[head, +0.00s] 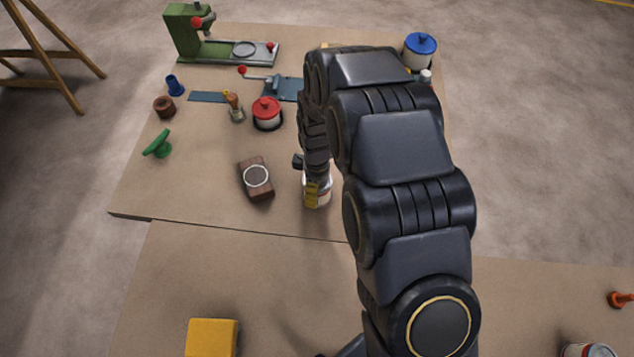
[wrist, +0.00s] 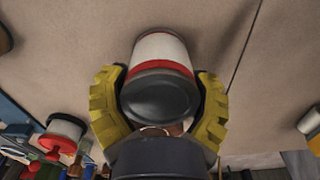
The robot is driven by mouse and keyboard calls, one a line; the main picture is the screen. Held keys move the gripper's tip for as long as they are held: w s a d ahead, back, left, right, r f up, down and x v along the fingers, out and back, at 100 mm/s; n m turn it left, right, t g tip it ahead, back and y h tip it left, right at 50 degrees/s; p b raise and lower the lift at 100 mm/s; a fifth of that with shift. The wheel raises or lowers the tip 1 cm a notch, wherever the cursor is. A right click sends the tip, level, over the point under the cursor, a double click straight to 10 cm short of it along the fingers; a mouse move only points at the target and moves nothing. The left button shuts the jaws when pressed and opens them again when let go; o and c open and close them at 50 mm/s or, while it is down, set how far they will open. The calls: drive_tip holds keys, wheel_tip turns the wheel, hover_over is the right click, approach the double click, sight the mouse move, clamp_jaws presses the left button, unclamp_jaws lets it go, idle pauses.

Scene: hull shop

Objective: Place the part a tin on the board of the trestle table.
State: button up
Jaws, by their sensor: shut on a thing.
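A white tin with a red band and a dark end (wrist: 160,70) is between the yellow finger pads of my gripper (wrist: 160,105) in the wrist view. In the head view the tin (head: 322,190) shows below my gripper (head: 313,190), over the far brown board (head: 200,215), near its front edge. My arm hides part of it. My gripper is shut on this tin. It looks about upright in the head view. I cannot tell whether it touches the board. No lettering on it is readable.
A wooden block with a round disc (head: 257,178) lies just left. A red-lidded pot (head: 267,114), blue-lidded pot (head: 420,50), green press (head: 190,35) and green knob piece (head: 158,144) stand farther off. A yellow block (head: 211,337) lies on the near board (head: 270,280).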

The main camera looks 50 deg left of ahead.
drive_tip(key=o, duration=1.1)
drive_tip(key=shift+f, duration=0.1)
drive_tip(key=shift+o, duration=0.2)
wheel_tip(320, 180, up, 12)
drive_tip(key=shift+r, duration=0.1)
